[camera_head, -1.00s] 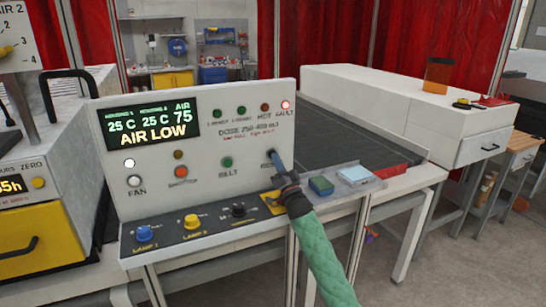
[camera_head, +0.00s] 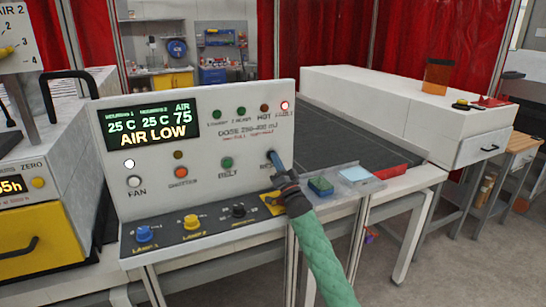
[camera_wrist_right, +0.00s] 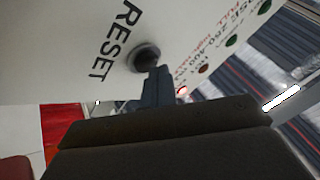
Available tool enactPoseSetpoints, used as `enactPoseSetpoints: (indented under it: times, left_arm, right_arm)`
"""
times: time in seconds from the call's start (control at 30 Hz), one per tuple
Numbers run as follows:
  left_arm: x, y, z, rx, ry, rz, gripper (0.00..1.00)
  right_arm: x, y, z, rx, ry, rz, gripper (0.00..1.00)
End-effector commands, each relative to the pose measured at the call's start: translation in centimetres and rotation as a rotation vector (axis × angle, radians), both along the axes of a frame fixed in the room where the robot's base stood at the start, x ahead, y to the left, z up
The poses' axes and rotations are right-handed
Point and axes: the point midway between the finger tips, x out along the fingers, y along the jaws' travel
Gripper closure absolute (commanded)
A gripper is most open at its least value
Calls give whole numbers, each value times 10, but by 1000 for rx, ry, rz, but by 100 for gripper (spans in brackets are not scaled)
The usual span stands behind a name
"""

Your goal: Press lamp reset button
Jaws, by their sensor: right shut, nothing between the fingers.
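The white control panel (camera_head: 225,190) faces me with a row of lamps and buttons. The FAULT lamp (camera_head: 284,105) glows red. The display (camera_head: 150,122) reads AIR LOW. My left gripper is not in view.
Blue and yellow lamp knobs (camera_head: 192,222) and a black knob (camera_head: 239,210) sit on the sloped ledge below. A dark conveyor (camera_head: 350,140) runs behind the panel.

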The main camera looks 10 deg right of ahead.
Motion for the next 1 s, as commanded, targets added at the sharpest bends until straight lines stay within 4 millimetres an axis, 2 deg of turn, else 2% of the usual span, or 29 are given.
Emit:
enactPoseSetpoints:
  times: [1.0]
  left_arm:
    - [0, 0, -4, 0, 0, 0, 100]
  right_arm:
    - [8, 3, -2, 1, 2, 2, 100]
